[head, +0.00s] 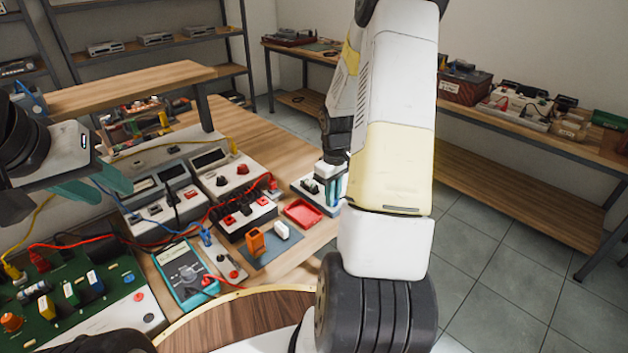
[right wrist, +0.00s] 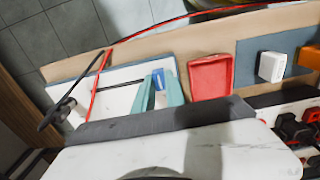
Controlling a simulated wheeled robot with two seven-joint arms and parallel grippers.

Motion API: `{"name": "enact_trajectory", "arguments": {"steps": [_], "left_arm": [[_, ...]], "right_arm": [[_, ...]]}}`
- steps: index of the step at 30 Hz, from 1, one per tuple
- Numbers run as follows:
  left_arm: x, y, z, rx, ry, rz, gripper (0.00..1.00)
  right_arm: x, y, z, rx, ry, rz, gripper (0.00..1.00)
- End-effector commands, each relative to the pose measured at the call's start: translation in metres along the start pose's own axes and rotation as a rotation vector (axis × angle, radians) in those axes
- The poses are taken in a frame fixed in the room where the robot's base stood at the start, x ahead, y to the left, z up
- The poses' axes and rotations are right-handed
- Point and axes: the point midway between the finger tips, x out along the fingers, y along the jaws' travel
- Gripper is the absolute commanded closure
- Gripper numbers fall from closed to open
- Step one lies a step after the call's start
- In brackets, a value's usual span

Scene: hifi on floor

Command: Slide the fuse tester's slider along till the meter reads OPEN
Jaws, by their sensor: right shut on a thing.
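The fuse tester, a white base (head: 303,186), stands at the right edge of the wooden bench in the head view, partly behind my right arm. Its white top (right wrist: 118,98) with a dark straight groove or rod shows in the right wrist view. My right gripper (right wrist: 159,88) is shut on the blue slider (right wrist: 158,77), at the end of the dark line nearer the red tray. In the head view my right gripper (head: 333,188) is partly hidden by the arm. My left gripper (head: 100,184) is open and empty above the bench's left side. No meter reading is legible.
A red tray (right wrist: 211,75) lies close beside the tester, with a blue mat holding a white block (right wrist: 271,66) beyond it. Red and black leads (right wrist: 52,113) cross near the tester. A teal multimeter (head: 187,274) and several instruments crowd the bench.

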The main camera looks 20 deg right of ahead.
Motion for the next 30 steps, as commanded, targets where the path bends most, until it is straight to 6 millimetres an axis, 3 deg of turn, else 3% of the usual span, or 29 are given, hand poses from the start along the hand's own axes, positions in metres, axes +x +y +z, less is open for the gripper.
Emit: {"name": "enact_trajectory", "arguments": {"steps": [9,19,29,30], "left_arm": [[0.0,0.0,0.0,0.0,0.0,0.0,0.64],[0.0,0.0,0.0,0.0,0.0,0.0,0.64],[0.0,0.0,0.0,0.0,0.0,0.0,0.64],[0.0,0.0,0.0,0.0,0.0,0.0,0.64]], "right_arm": [[-0.001,0.002,0.0,0.001,0.001,0.001,1.0],[-0.001,0.052,-0.001,0.002,0.002,0.002,1.0],[-0.001,0.056,-0.001,0.0,0.003,0.002,1.0],[-0.001,0.056,-0.001,0.0,0.003,0.002,0.79]]}}
